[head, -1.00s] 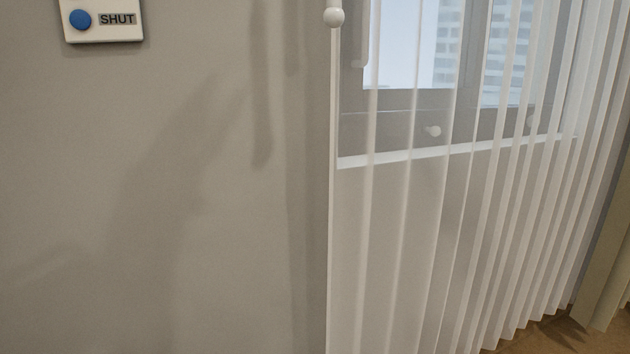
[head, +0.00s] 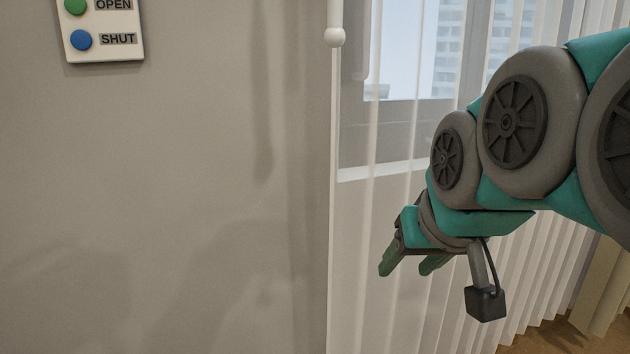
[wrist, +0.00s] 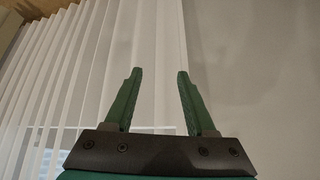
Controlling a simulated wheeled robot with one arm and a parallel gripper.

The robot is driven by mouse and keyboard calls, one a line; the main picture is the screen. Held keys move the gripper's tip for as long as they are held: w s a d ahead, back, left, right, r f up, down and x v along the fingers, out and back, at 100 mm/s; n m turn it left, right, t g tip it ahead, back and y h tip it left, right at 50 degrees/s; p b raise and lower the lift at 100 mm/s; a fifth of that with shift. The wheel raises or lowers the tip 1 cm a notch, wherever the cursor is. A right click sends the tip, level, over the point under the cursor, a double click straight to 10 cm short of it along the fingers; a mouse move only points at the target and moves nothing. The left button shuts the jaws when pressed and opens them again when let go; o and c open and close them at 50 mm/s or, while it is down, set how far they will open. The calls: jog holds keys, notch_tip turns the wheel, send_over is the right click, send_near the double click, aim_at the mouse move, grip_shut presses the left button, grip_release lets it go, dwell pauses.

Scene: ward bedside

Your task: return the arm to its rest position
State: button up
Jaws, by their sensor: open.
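My gripper (head: 408,268) is in the right half of the head view, in front of the sheer white curtain (head: 392,310), with its fingers pointing down and left. In the wrist view my gripper (wrist: 156,80) shows two green fingers standing apart with nothing between them. My arm reaches in from the right edge of the head view and hides part of the curtain and window.
A wall panel (head: 108,50) with a green OPEN button (head: 75,6) and a blue SHUT button (head: 81,40) is at upper left. A white wand (head: 335,37) hangs at the curtain's edge. A window (head: 415,55) is behind the curtain. Bare wall (head: 170,180) fills the left.

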jog(key=s+d+f+g+p, duration=0.1)
jog(key=s+f+g, duration=0.3)
jog(key=s+f, duration=0.5)
jog(key=s+d+f+g+p, duration=0.1)
jog(key=s+f+g, duration=0.3)
jog(key=s+f, duration=0.4)
notch_tip(320, 180, down, 7)
jog(key=shift+s+d+r+g+h, duration=0.2)
jog(key=shift+s+d+g+h, duration=0.15)
jog(key=shift+d+g+h, duration=0.1)
jog(key=shift+c, duration=0.4)
